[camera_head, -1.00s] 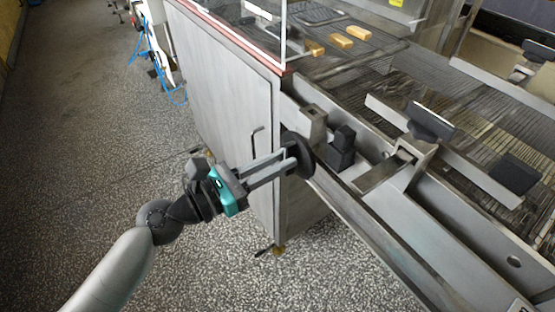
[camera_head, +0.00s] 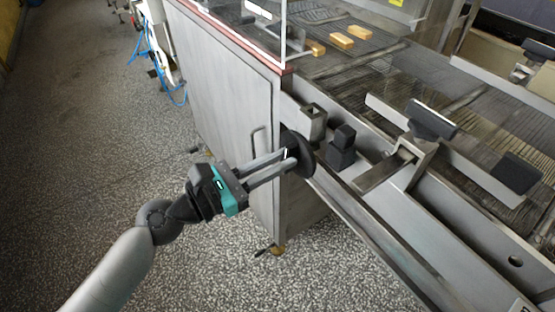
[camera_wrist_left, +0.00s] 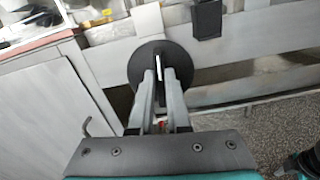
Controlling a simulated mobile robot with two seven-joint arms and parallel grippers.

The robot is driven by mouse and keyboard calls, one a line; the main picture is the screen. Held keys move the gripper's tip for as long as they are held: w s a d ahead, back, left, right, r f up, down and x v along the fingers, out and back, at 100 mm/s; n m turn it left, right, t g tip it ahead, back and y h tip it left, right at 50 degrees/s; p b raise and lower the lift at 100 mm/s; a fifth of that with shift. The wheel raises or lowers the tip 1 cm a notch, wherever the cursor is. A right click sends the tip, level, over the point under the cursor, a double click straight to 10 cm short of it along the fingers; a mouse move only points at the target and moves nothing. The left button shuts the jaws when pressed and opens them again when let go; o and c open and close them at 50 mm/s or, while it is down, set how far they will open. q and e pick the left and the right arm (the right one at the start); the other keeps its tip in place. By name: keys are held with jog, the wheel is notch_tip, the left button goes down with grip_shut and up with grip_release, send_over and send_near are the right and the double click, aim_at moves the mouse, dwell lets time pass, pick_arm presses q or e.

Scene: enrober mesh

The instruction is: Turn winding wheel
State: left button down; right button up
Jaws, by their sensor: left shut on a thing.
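The winding wheel is a dark round disc (camera_head: 299,153) on the side of the metal machine, below the conveyor edge. In the left wrist view the black wheel (camera_wrist_left: 147,62) shows behind the fingers, facing the camera. My left gripper (camera_head: 290,158) reaches it from the left, its two long grey fingers shut on a part at the wheel's front. In the left wrist view the fingertips (camera_wrist_left: 160,76) sit over the wheel's middle and hide the part they hold.
A grey cabinet (camera_head: 225,90) with a bent handle (camera_head: 258,142) stands left of the wheel. A black block (camera_head: 342,148) sits right of it. Several bars (camera_head: 341,41) lie on the mesh conveyor.

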pick_arm(q)
jog(key=shift+s+f+m+b, duration=0.2)
jog(key=shift+m+b, duration=0.95)
jog(key=shift+m, duration=3.5)
jog(key=shift+w+f+m+b, duration=0.25)
jog(key=shift+m+b, duration=0.9)
jog(key=shift+m, duration=3.55)
jog(key=shift+s+f+m+b, duration=0.25)
jog(key=shift+m+b, duration=0.9)
jog(key=shift+m, duration=3.5)
pick_arm(e)
jog(key=w+a+r, duration=0.2)
jog(key=w+r, duration=0.1)
jog(key=r, duration=0.3)
jog(key=w+a+r+t, duration=0.1)
jog(key=w+a+r, duration=0.1)
jog(key=w+r, duration=0.2)
jog(key=shift+r+y, duration=0.3)
jog(key=shift+r, duration=1.1)
pick_arm(q)
jog(key=shift+w, duration=0.1)
pick_arm(e)
jog(key=shift+f, duration=0.1)
